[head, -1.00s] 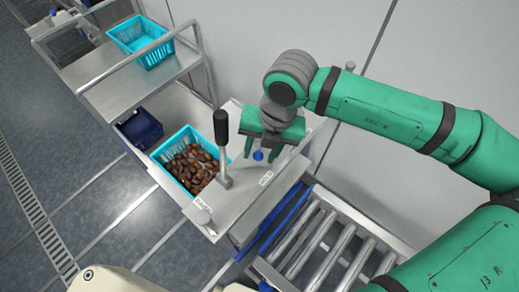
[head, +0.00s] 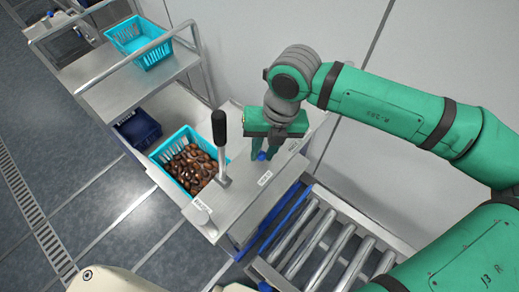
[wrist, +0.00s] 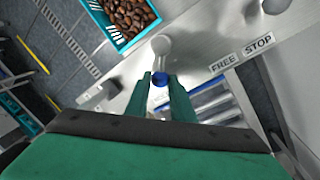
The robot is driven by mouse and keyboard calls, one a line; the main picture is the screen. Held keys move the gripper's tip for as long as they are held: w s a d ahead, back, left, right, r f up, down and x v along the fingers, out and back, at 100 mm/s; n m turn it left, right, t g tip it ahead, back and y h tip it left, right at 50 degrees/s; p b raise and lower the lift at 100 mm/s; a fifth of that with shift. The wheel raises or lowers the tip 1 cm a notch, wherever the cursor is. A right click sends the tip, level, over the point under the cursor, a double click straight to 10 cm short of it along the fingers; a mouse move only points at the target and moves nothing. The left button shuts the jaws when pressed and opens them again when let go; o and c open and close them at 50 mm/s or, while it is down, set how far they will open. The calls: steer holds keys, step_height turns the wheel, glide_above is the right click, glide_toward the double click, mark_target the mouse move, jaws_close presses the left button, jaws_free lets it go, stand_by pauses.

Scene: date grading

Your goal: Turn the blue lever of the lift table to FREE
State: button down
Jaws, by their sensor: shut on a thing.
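The blue lever knob (head: 262,156) sits on the grey metal top of the lift table (head: 240,193). My gripper (head: 264,148) is pointed down at it, its green fingers close together on either side of the knob. In the wrist view the blue knob (wrist: 159,79) lies between the two fingertips (wrist: 160,82), and my gripper is shut on it. The FREE label (wrist: 223,62) and the STOP label (wrist: 258,45) lie side by side on the metal, to the right of the knob there. The lever's shaft is mostly hidden by the fingers.
An upright lever with a black grip (head: 220,128) stands left of my gripper. Beside it is a turquoise crate (head: 163,155) of brown dates. A roller conveyor (head: 320,240) runs at the lower right. A trolley (head: 90,84) carries another turquoise crate (head: 150,57).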

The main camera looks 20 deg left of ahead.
steer(key=w+n, duration=0.1)
steer(key=n, duration=0.1)
steer(key=w+d+n, duration=0.1)
steer(key=n, duration=0.1)
steer(key=shift+d+n+g, duration=0.2)
steer(key=shift+n+g, duration=0.1)
steer(key=n, duration=0.1)
steer(key=w+n, duration=0.1)
steer(key=n+h, duration=0.1)
steer(key=shift+w+d+n, duration=0.25)
steer(key=shift+n, duration=0.05)
steer(key=w+n, duration=0.1)
steer(key=n, duration=0.1)
steer(key=w+n+h, duration=0.1)
steer(key=n, duration=0.1)
steer(key=shift+n+g, duration=0.3)
steer(key=shift+w+a+n+h, duration=0.25)
steer(key=shift+w+n, duration=0.25)
steer(key=shift+n, duration=0.7)
steer(key=shift+w+a+n+h, duration=0.2)
steer(key=shift+w+n, duration=0.25)
steer(key=shift+n, duration=0.75)
steer(key=shift+w, duration=0.15)
steer(key=shift+d, duration=0.1)
steer(key=c, duration=1.5)
jaws_free()
steer(key=shift+c, duration=0.2)
steer(key=shift+r, duration=0.1)
